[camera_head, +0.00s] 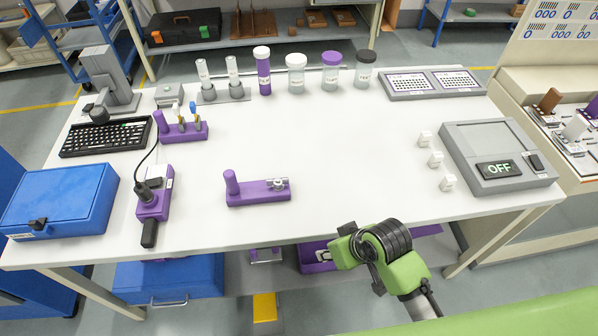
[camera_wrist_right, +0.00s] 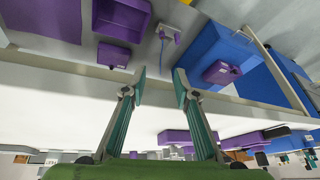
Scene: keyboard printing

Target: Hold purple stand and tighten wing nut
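The purple stand (camera_head: 258,194) lies on the white table near its front edge, with an upright purple post at its left end. A small grey metal wing nut (camera_head: 277,184) sits at its right end; how tight it is cannot be told. My green right arm (camera_head: 385,255) is beyond the table's front edge, right of the stand; its fingers cannot be made out in the head view. In the right wrist view, my right gripper (camera_wrist_right: 160,74) is open and empty, its two fingers apart. My left gripper is not in view.
A purple holder with a black tool (camera_head: 153,195) and a blue case (camera_head: 60,200) stand left of the stand. Small white blocks (camera_head: 436,159) and a grey device reading OFF (camera_head: 497,158) are at right. The table middle is clear. A lower shelf carries a blue box (camera_head: 170,283).

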